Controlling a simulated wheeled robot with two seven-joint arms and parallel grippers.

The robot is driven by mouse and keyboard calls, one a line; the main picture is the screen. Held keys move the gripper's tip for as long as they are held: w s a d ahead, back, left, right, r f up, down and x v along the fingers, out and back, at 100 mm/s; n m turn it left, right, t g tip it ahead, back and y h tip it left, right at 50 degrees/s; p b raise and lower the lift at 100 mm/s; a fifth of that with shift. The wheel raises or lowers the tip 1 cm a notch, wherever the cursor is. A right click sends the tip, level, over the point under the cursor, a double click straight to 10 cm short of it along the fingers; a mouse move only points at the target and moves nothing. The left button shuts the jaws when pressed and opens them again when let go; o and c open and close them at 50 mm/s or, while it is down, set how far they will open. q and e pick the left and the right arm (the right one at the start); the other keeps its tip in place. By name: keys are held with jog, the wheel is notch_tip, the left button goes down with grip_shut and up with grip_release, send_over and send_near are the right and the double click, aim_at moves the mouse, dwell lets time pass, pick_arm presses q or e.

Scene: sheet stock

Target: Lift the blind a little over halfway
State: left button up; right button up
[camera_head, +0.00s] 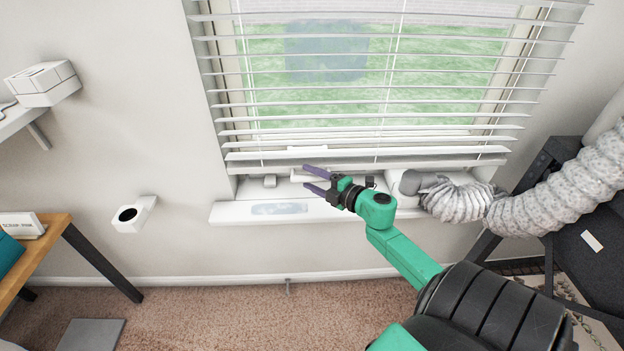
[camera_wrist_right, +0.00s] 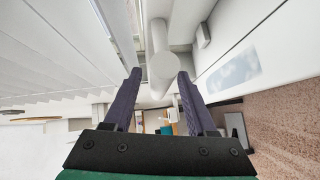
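The white slatted blind (camera_head: 370,118) hangs over the window, lowered so that its bottom rail (camera_head: 400,162) is just above the sill. A white bar-like handle (camera_head: 299,175) shows below the rail, near my right gripper. My right gripper (camera_head: 309,178) has its purple fingers apart, pointing left in front of the lower blind. In the right wrist view, a white rounded handle end (camera_wrist_right: 162,70) lies between the fingertips (camera_wrist_right: 160,76), with a gap on the left side. Whether the fingers touch it is unclear. My left gripper is out of view.
The white sill (camera_head: 370,210) runs below the blind, with a small grey block (camera_head: 270,181) on it. A ribbed grey hose (camera_head: 460,200) meets the window at right. A wooden desk (camera_head: 45,255) and a white wall holder (camera_head: 135,213) are at left.

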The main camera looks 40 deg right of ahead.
grip_shut()
dwell(1.3)
